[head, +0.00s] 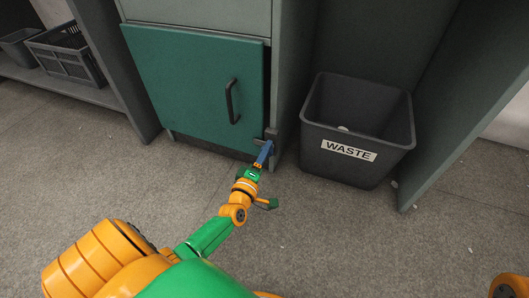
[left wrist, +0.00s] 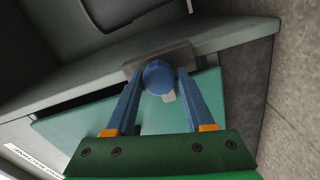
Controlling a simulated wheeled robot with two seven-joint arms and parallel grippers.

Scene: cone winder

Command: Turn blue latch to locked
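The blue latch shows in the left wrist view as a round blue knob (left wrist: 158,77) in front of a grey mounting plate (left wrist: 183,53). My left gripper (left wrist: 160,82) has its two blue fingers apart, one on each side of the knob. A narrow gap seems to show at each side, so I see no clear grip. In the head view my left gripper (head: 265,151) is at the lower right corner of the green cabinet door (head: 190,85), and it hides most of the latch there. The latch's turn angle cannot be read. My right gripper is out of view.
A dark waste bin (head: 340,165) with a white label stands close to the right of the latch. The door has a black bar handle (head: 232,101). A dark crate (head: 66,52) sits on a low shelf at the left.

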